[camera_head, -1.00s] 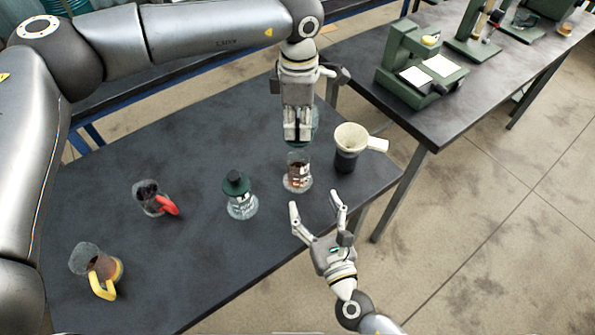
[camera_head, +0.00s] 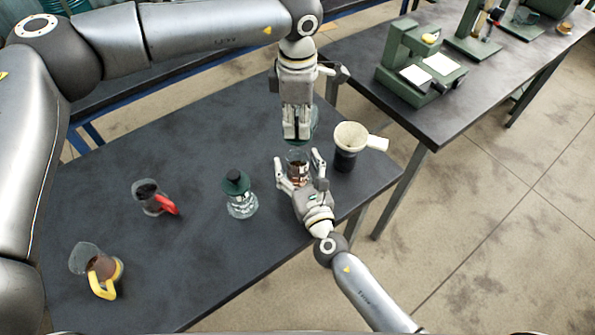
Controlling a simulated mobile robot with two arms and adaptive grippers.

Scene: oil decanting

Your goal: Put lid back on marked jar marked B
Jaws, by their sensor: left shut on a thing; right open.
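My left gripper (camera_head: 297,130) points down above the open jar and is shut on a dark green lid (camera_head: 313,128), which is mostly hidden behind the fingers. The open glass jar (camera_head: 297,157) with brown contents stands on the dark table below it. My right gripper (camera_head: 298,176) is open, with one finger on each side of this jar. Whether its fingers touch the glass I cannot tell. The letters on the jars are too small to read.
A dark container with a cream funnel (camera_head: 351,137) stands close to the right of the open jar. A red-handled jug (camera_head: 152,197) and a yellow-handled jug (camera_head: 98,268) stand on the left of the table (camera_head: 190,275). Green devices (camera_head: 420,67) stand on another bench.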

